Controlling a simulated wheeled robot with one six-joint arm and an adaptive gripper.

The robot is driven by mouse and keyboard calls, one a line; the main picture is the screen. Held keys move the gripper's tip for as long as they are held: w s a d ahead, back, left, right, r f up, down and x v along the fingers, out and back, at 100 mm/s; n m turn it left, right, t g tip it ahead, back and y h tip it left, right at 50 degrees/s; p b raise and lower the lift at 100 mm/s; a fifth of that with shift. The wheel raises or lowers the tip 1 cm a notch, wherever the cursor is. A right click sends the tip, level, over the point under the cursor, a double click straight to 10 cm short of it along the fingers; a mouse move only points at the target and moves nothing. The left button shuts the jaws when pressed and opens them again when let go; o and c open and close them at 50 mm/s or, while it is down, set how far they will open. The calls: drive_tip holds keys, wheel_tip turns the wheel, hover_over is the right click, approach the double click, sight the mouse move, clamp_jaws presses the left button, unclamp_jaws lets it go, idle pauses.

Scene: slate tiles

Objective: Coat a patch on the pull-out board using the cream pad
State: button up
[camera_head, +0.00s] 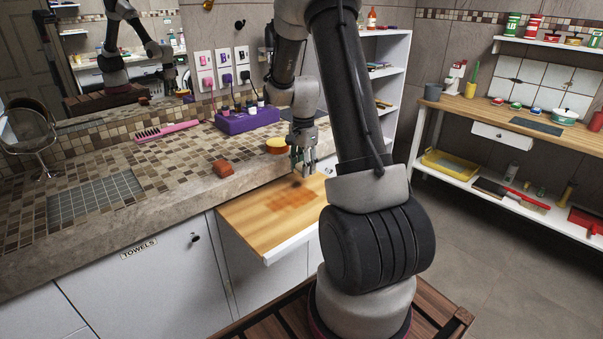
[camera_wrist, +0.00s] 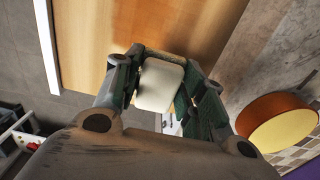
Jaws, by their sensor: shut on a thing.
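My gripper (camera_head: 305,172) is over the far part of the pull-out wooden board (camera_head: 250,228). In the wrist view my gripper (camera_wrist: 165,90) is shut on the cream pad (camera_wrist: 160,84), which sits between its fingers. The pad cannot be made out in the head view. The board also fills the upper part of the wrist view (camera_wrist: 95,40). A reddish-brown patch (camera_head: 288,201) shows on the board, nearer the front than my gripper. I cannot tell whether the pad touches the board.
On the tiled counter (camera_head: 110,230) beside the board lie a red-brown block (camera_head: 221,168) and a round yellow-topped piece (camera_head: 277,146). A purple socket box (camera_head: 247,120) and a pink comb (camera_head: 168,130) are further back. A work table (camera_head: 485,112) stands at the right.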

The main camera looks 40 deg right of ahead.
drive_tip(key=shift+r, duration=1.35)
drive_tip(key=shift+a, duration=0.1)
